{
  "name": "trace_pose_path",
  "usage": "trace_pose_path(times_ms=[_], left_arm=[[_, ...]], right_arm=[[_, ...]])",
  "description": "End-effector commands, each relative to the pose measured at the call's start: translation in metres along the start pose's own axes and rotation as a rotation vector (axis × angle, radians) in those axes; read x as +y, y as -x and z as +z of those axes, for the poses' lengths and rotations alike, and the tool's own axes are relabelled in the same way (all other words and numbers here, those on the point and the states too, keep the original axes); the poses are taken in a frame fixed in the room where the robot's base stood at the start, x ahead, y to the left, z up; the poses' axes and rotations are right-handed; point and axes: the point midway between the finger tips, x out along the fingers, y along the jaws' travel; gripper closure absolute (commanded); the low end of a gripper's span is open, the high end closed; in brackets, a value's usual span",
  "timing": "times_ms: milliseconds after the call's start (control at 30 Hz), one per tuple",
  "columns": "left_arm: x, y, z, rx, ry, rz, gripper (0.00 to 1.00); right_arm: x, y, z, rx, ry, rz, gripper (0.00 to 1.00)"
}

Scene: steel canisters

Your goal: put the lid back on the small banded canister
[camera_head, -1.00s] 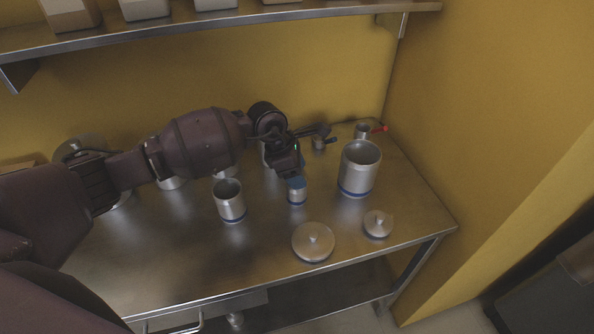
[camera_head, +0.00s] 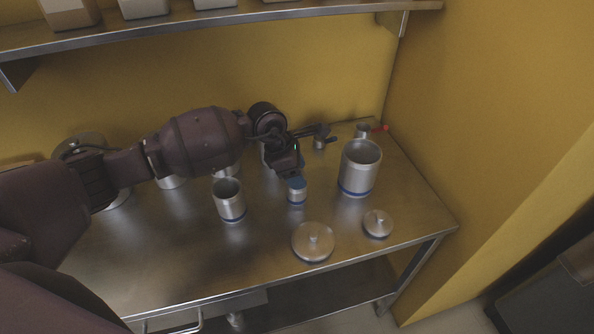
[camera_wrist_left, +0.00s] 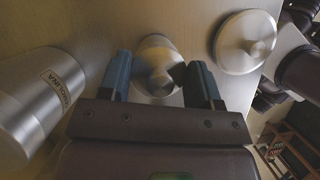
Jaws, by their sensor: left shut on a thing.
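The small banded canister (camera_head: 297,196) stands upright on the steel table, silver with a blue band at its base. My left gripper (camera_head: 297,182) is directly over its top, its blue fingertips close against it. In the left wrist view, my left gripper (camera_wrist_left: 160,80) has its two fingers on either side of a small round metal piece, apparently the small lid (camera_wrist_left: 157,63). The fingers cover much of it. I cannot tell whether the lid touches the rim or sits level. My right gripper is not in view.
A large open canister (camera_head: 360,168) stands to the right, a medium open one (camera_head: 229,200) to the left. A large lid (camera_head: 313,242) and a smaller lid (camera_head: 378,223) lie in front. A labelled canister (camera_wrist_left: 35,100) is close beside my left gripper. The shelf (camera_head: 230,22) hangs behind.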

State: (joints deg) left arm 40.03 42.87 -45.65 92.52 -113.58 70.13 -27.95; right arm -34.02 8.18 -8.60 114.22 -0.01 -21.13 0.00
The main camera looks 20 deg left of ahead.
Motion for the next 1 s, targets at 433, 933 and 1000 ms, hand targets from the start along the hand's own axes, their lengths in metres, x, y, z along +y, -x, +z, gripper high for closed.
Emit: trace_pose_path(times_ms=[433,933,1000], left_arm=[[0.0,0.0,0.0,0.0,0.0,-0.001,0.16],[0.0,0.0,0.0,0.0,0.001,-0.001,0.0],[0.0,0.001,0.001,0.0,0.0,-0.001,0.0]], right_arm=[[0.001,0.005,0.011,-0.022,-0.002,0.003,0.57],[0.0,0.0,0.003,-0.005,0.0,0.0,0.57],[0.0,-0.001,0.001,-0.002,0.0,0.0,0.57]])
